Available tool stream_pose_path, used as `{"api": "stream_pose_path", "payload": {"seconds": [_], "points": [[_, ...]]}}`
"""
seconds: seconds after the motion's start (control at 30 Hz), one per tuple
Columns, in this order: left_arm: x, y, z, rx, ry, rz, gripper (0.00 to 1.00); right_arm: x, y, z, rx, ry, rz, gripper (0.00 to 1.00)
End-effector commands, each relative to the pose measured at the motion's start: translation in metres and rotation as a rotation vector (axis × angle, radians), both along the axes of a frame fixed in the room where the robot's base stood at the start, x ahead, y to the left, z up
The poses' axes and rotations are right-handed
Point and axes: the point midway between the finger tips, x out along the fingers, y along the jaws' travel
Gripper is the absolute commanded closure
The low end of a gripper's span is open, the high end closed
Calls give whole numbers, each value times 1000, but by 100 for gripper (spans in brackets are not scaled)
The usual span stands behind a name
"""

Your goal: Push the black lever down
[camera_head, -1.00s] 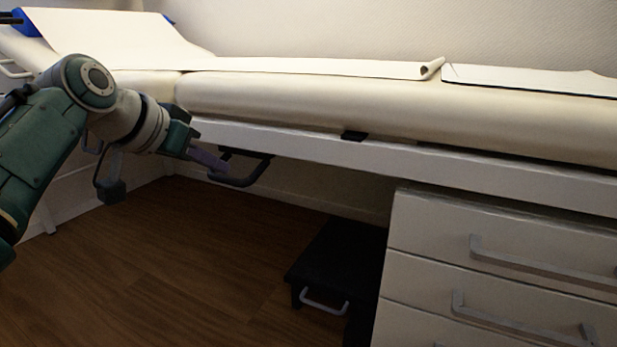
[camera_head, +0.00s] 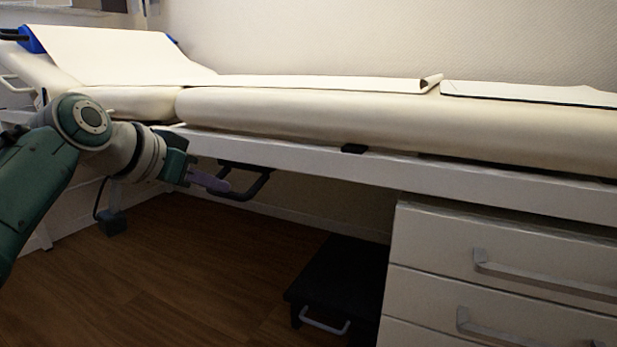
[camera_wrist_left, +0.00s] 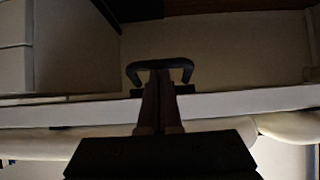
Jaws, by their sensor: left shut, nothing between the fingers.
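The black lever (camera_head: 252,188) is a U-shaped handle hanging under the white side rail of the couch, left of centre in the head view. It also shows in the left wrist view (camera_wrist_left: 160,65), straight ahead of the fingers. My left gripper (camera_head: 226,187) is shut and empty, with its purple fingers pointing right at the lever. In the left wrist view the fingertips (camera_wrist_left: 159,76) overlap the lever's middle; whether they touch it I cannot tell. My right gripper is out of view.
The padded couch (camera_head: 380,120) and its white rail (camera_head: 420,172) lie just above the lever. White drawers (camera_head: 500,265) stand at the right. A black step stool (camera_head: 335,285) is on the wooden floor (camera_head: 190,280). Space below the lever is clear.

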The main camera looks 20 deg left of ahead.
Motion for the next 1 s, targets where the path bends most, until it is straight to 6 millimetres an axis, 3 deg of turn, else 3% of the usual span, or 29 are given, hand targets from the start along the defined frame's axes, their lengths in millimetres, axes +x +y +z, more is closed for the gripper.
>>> {"api": "stream_pose_path", "payload": {"seconds": [0.27, 0.63, 1.0], "points": [[-1, 0, -11, -5, -61, 0, 100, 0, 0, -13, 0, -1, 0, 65], [1, 0, -38, -22, -311, -1, 100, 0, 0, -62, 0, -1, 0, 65], [11, -1, -54, -22, -306, -2, 100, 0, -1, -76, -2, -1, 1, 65]]}}
